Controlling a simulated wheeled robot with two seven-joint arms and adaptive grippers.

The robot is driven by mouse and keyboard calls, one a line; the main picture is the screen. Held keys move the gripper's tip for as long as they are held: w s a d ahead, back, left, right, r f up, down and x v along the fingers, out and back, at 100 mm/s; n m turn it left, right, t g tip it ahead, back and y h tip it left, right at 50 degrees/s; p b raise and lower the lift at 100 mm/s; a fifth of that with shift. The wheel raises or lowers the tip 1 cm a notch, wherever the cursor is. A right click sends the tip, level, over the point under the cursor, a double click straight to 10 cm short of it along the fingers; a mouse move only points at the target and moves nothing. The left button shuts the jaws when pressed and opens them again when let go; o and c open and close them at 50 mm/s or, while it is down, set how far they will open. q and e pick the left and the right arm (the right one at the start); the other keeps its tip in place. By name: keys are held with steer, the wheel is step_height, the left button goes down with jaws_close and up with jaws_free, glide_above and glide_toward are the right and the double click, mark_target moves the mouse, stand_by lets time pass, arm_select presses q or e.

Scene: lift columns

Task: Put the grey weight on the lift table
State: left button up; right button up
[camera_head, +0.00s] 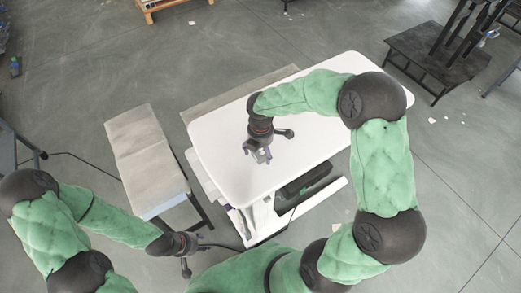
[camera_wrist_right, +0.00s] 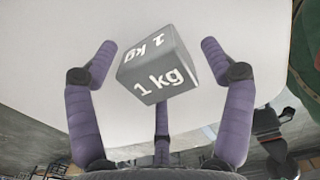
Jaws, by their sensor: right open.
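The grey weight (camera_wrist_right: 158,68), a cube marked "1 kg", shows in the right wrist view between the spread purple fingers of my right gripper (camera_wrist_right: 160,75). The fingers stand apart around it, with gaps at its sides. The white lift table (camera_head: 225,150) fills the background behind the weight; I cannot tell whether the weight rests on it. In the head view my right gripper (camera_head: 258,153) points down over the middle of the white top and mostly hides the weight. My left gripper (camera_head: 196,254) is low, left of the table's front; its fingers are too small to read.
A bench with a beige-grey top (camera_head: 145,155) stands left of the lift table, its top bare. A dark table (camera_head: 440,60) with upright posts stands at the upper right. A wooden pallet (camera_head: 160,6) lies at the far top. Much of the grey floor is clear.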

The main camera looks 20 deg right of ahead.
mark_target(260, 150)
step_height(260, 150, up, 12)
steer(key=p, duration=0.4)
